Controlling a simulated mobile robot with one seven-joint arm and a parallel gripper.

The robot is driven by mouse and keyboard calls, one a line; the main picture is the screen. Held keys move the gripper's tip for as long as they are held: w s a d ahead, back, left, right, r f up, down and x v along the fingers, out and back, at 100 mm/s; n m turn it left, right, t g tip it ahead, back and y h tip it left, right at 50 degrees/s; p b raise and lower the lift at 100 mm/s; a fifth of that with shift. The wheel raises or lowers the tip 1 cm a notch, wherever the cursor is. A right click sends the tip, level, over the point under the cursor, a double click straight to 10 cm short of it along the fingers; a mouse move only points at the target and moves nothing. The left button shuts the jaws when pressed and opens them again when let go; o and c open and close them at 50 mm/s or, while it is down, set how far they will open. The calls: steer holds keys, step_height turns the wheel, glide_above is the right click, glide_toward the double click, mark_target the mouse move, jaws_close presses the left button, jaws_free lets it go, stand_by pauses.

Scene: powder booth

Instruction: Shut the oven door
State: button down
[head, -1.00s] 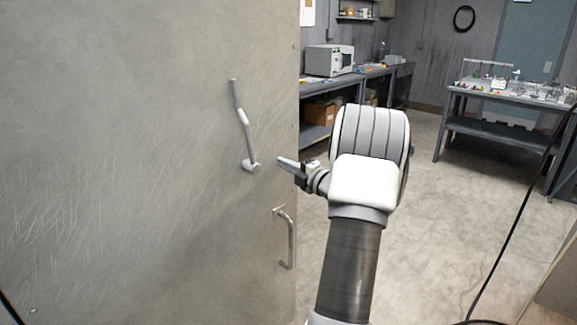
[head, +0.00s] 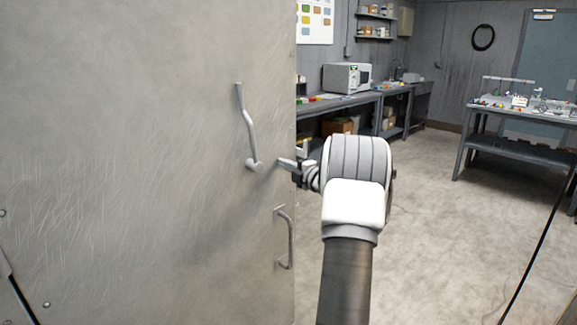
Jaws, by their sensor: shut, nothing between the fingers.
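The oven door (head: 130,160) is a large scratched grey metal panel that fills the left half of the head view. It carries a long bent lever handle (head: 248,125) and, lower down near its right edge, a D-shaped pull handle (head: 290,240). My gripper (head: 281,162) is shut and empty. Its tip is just right of the lever's lower end, in front of the door near its right edge. I cannot tell whether the tip touches the door. The oven's inside and frame are not clearly visible.
A workbench (head: 365,98) with a microwave-like box (head: 346,77) stands behind the door's edge. A second table (head: 520,145) with small items is at the right. The concrete floor (head: 430,240) between is open. A dark cable (head: 540,250) crosses the lower right.

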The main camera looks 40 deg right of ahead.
steer(key=shift+w+a+r, duration=0.4)
steer(key=shift+w+r, duration=0.2)
steer(key=shift+w, duration=0.05)
steer(key=s+a+f, duration=0.1)
steer(key=s, duration=1.7)
steer(key=shift+s, duration=0.35)
steer(key=shift+a, duration=0.1)
